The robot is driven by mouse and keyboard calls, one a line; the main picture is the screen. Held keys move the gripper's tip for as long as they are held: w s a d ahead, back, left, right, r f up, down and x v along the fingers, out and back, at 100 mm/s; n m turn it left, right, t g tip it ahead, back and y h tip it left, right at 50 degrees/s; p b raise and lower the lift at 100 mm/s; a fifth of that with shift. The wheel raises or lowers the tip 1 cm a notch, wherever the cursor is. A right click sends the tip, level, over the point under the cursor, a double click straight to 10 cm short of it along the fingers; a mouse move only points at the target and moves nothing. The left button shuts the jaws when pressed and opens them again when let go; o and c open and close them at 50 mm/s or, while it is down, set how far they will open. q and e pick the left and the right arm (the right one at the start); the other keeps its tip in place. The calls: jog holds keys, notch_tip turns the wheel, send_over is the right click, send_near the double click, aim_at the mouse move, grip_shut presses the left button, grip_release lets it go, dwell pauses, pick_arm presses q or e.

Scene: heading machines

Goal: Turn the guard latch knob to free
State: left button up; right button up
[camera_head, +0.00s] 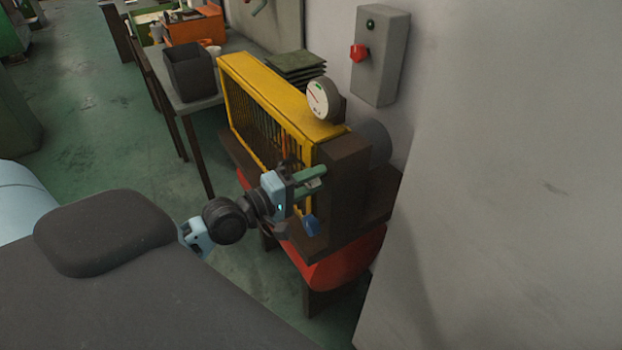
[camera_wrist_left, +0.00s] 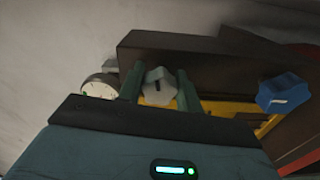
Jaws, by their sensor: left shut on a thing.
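A pale grey lobed knob with a dark pointer mark (camera_wrist_left: 159,86) sits between the two green fingers of my left gripper (camera_wrist_left: 160,88) in the left wrist view. The gripper is shut on this knob. In the head view my left gripper (camera_head: 314,179) is at the near end of the machine, beside the dark brown end block (camera_head: 343,190); the grey knob is hidden there. The yellow guard (camera_head: 262,95) stands along the machine and looks closed. A blue knob (camera_head: 311,226) is below the gripper; it also shows at the right of the wrist view (camera_wrist_left: 284,93). My right gripper is not in view.
A round gauge (camera_head: 318,99) stands above the guard's near end. A grey wall box (camera_head: 380,55) carries a red knob and green button. A table with a dark bin (camera_head: 190,72) is behind. A red rounded part (camera_head: 345,262) lies beneath.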

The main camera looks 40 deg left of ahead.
aim_at(308, 184)
pick_arm(q)
jog(key=shift+m, duration=1.2)
jog(key=o, duration=0.7)
jog(key=shift+s+a, duration=0.1)
jog(key=shift+s+a+f, duration=0.1)
jog(key=shift+s+f, duration=0.05)
jog(key=shift+s, duration=0.15)
jog(key=v, duration=0.5)
jog(key=shift+s, duration=0.1)
jog(key=shift+v, duration=0.9)
